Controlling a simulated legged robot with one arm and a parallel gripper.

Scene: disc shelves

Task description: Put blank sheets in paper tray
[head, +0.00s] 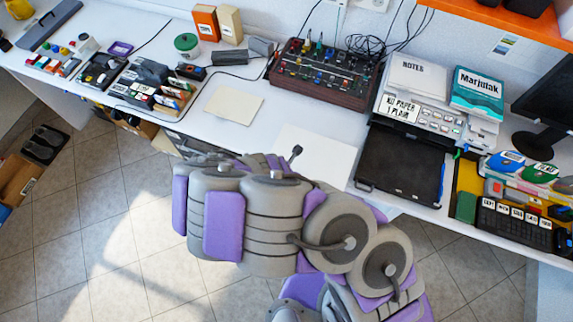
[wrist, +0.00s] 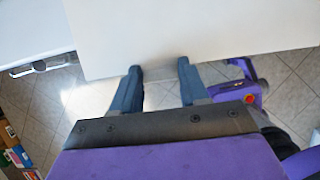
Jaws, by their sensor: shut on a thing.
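A white blank sheet (head: 318,160) lies in front of the middle of the desk in the head view, partly hidden by my arm. In the wrist view a large white sheet (wrist: 200,35) reaches past my gripper (wrist: 159,70). The gripper is shut on the near edge of this sheet. In the head view my arm hides most of the gripper. The black paper tray (head: 372,188) is pulled out in front of the printer (head: 418,122), to the right of the sheet, and looks empty. A sign on the printer reads "NO PAPER 1 PLAIN".
A cream sheet or pad (head: 233,105) lies on the desk to the left. A mixer (head: 325,72) with knobs and cables stands at the back. Office supplies crowd the desk's left end. A keyboard (head: 515,225) and monitor (head: 545,90) stand right of the printer. The tiled floor is open in front.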

